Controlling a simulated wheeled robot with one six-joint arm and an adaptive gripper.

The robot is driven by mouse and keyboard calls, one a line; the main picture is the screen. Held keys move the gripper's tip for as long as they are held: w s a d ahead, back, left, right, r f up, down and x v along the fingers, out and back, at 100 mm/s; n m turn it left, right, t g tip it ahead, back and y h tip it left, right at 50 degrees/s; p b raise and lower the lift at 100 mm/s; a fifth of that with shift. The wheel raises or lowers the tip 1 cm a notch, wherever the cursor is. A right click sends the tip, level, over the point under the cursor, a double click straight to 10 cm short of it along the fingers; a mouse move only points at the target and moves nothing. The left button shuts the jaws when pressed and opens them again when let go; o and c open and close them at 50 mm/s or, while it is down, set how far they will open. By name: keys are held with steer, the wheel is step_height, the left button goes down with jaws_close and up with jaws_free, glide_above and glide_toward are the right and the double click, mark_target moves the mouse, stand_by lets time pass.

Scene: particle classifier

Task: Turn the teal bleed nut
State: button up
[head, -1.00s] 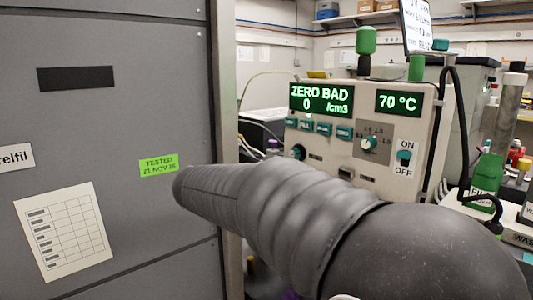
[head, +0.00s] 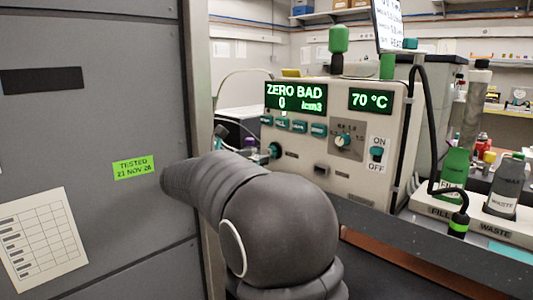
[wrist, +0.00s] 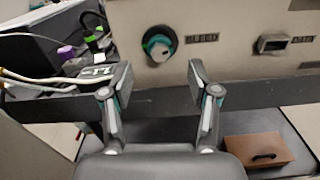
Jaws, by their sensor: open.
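The teal bleed nut (wrist: 159,44) is a round knob with a teal ring on the instrument's beige front, left of a label that reads BLEED. It also shows in the head view (head: 274,150), just beyond my arm. My gripper (wrist: 158,78) is open and empty in the wrist view. Its two fingers stand apart, below and to either side of the nut, and touch nothing that I can see. In the head view the gripper is mostly hidden by my dark arm.
The beige instrument (head: 330,184) shows ZERO BAD and 70 °C. A dark ledge (wrist: 60,108) runs below its front. A brown box (wrist: 258,150) lies lower right. A grey cabinet (head: 100,130) stands close on the left. Fill and waste bottles (head: 505,185) stand right.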

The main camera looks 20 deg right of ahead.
mark_target(267, 152)
steer(key=shift+x, duration=2.6)
jaws_close()
